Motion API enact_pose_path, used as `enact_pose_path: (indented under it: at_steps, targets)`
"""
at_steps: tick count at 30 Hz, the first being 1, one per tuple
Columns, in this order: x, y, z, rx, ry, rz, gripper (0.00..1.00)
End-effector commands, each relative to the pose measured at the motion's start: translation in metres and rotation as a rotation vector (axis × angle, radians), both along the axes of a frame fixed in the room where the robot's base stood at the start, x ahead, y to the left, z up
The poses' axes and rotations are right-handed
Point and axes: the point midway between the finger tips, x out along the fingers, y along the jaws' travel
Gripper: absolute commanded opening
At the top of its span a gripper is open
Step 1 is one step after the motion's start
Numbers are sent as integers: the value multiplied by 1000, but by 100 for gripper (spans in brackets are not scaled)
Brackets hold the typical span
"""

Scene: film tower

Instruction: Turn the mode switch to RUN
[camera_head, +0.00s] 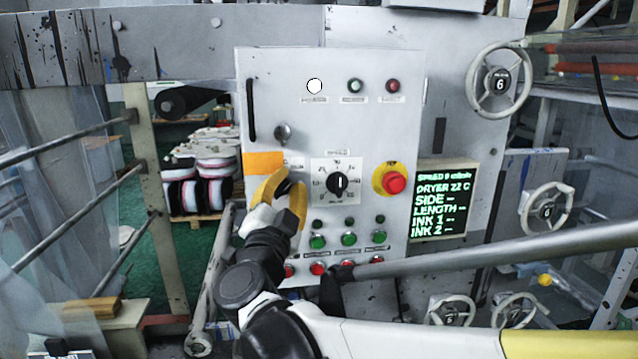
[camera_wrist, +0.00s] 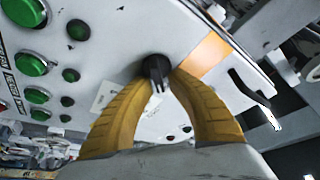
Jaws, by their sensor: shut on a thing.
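The mode switch (camera_wrist: 157,69) is a small black knob on the light grey control panel (camera_head: 300,65). In the wrist view it sits between the tips of my two yellow fingers. My gripper (camera_head: 281,182) is shut on it, against the left part of the panel, just below an orange label. In the head view the fingers mostly hide the switch. The gripper also shows in the wrist view (camera_wrist: 158,78), with both fingers curving in to the knob. I cannot read the switch position or its RUN mark.
Right of my gripper are a black dial (camera_head: 337,184) and a red stop button (camera_head: 394,182) on yellow. Green buttons (camera_head: 349,239) and red buttons lie below. A black handle (camera_head: 251,110) stands at the panel's upper left. A lit display (camera_head: 444,201) is at the right.

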Motion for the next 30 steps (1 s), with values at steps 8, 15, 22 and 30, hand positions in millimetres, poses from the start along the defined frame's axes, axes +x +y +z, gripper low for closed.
enact_pose_path:
  at_steps: [8,15,22,30]
  targets:
    - [0,0,0,-1,-1,0,31]
    - [-1,0,0,-1,-1,0,31]
    - [-34,3,-9,0,-1,4,31]
    - [-90,7,-25,-1,0,4,31]
